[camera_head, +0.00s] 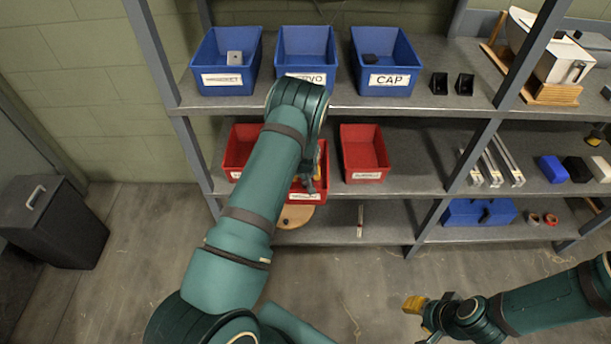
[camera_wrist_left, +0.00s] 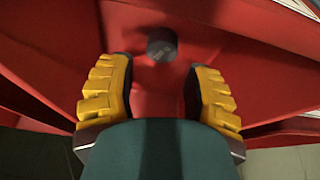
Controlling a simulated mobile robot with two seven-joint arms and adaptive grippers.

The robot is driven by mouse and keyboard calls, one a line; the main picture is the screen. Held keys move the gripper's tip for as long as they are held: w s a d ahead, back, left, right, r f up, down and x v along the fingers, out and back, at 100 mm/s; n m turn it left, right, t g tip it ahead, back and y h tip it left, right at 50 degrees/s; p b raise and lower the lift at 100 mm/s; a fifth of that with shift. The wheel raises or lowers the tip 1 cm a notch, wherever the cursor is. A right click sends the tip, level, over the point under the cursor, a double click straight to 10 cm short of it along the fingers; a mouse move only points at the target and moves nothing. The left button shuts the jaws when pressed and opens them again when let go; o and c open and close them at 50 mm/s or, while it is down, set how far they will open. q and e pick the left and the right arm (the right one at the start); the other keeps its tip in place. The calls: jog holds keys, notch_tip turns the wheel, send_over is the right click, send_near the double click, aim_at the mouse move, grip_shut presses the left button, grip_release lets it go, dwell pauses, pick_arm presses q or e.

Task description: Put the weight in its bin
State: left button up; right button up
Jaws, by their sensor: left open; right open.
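A small dark cylinder, apparently the weight (camera_wrist_left: 162,44), lies in a red bin (camera_wrist_left: 265,75) in the left wrist view. My left gripper (camera_wrist_left: 159,72) is open over this bin. Its yellow fingers stand apart, with the cylinder just beyond their tips and not gripped. In the head view, my left arm largely hides the middle red bin (camera_head: 308,197) on the middle shelf, and the cylinder does not show there. My right gripper (camera_head: 421,322) is open and empty at the lower right, in front of the shelves.
Red bins flank the middle one, at left (camera_head: 240,150) and right (camera_head: 364,155). Blue bins stand above, one labelled CAP (camera_head: 388,80). Dark shelf uprights (camera_head: 470,155) divide the rack. A dark trash can (camera_head: 52,225) stands at left. The floor before the rack is mostly clear.

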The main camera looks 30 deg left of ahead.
pick_arm(q)
jog(key=p+v, duration=0.2)
jog(key=v, duration=1)
jog(key=s+d+f+m+g+h, duration=0.1)
jog(key=s+d+m+h, duration=0.4)
jog(key=s+d, duration=1.8)
jog(key=shift+s+d+f+g+h, duration=0.25)
jog(key=shift+d+g+h, duration=0.2)
jog(key=shift+d, duration=0.75)
jog(key=shift+a, duration=0.1)
